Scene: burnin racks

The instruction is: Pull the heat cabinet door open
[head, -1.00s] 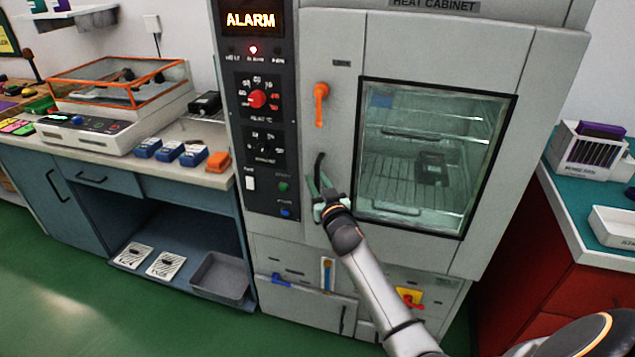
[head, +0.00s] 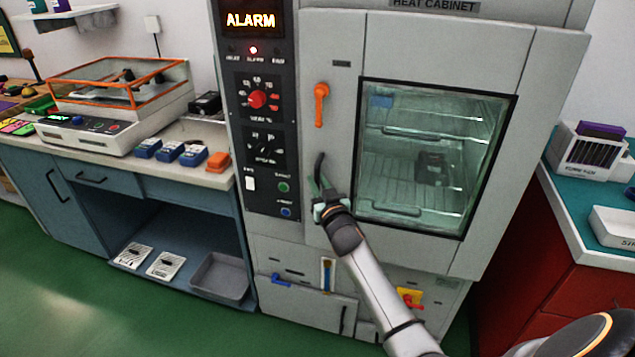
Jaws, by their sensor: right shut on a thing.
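The heat cabinet (head: 430,30) stands in the middle, and its grey door (head: 340,150) with a dark-framed window (head: 425,160) looks closed. A black curved handle (head: 319,164) is on the door's left side, below an orange latch lever (head: 321,104) that hangs down. My right gripper (head: 322,190) is shut on the lower part of the black handle; its fingers partly hide the handle. Through the window, wire shelves and a dark object (head: 431,168) show. My left gripper is not in view.
A control panel (head: 262,130) with a lit ALARM sign is left of the door. A left bench (head: 205,178) holds an orange-framed device and small blue boxes. A red cabinet with a teal top (head: 570,200) stands close on the right. Green floor (head: 110,300) is clear at front left.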

